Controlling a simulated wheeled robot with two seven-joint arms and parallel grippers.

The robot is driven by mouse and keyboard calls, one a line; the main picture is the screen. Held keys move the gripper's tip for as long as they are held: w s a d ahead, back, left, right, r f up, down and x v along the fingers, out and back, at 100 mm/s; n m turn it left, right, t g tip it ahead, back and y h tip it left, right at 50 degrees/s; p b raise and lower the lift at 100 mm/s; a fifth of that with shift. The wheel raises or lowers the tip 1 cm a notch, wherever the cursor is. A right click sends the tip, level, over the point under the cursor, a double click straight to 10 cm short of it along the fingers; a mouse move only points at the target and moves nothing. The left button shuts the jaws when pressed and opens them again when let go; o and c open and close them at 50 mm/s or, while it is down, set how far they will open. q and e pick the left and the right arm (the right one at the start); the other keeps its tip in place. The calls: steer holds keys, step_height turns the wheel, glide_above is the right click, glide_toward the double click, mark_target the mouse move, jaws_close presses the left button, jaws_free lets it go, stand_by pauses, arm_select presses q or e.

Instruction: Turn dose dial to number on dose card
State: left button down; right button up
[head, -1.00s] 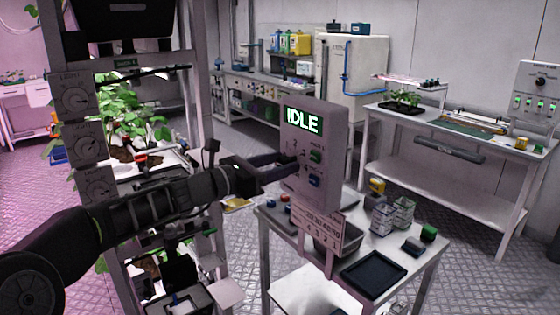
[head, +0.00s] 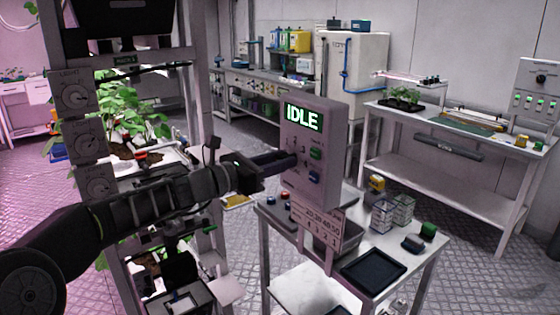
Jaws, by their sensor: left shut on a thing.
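The dosing box (head: 308,180) stands upright at the middle, its lit screen (head: 303,117) reading "IDLE". My left gripper (head: 290,161) reaches in from the left and is shut at the box's front, where the dose dial is. The fingers hide the dial, so its setting cannot be read. A white card (head: 320,229) with small printed figures is below the box; I cannot read a dose number reliably. My right gripper is not in view.
A small white table (head: 425,264) under the box holds a dark tray (head: 373,269), a grey bin (head: 350,238), wire baskets (head: 403,210) and small coloured blocks. A plant rack (head: 199,80) with light dials stands close on the left. Floor is open behind the table.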

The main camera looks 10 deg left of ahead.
arm_select(q)
steer(key=m+b, duration=0.2)
steer(key=b, duration=0.1)
steer(key=shift+f, duration=0.2)
steer(key=m+b, duration=1.2)
steer(key=shift+m, duration=0.3)
steer(key=m+b, duration=0.2)
steer(key=m, duration=0.1)
steer(key=shift+m, duration=0.3)
steer(key=m+b, duration=0.2)
steer(key=m, duration=0.1)
steer(key=shift+m+b, duration=0.3)
steer(key=m+b, duration=0.2)
steer(key=m, duration=0.2)
steer(key=shift+r+m+b, duration=0.1)
steer(key=shift+m+b, duration=0.4)
steer(key=shift+m, duration=1.6)
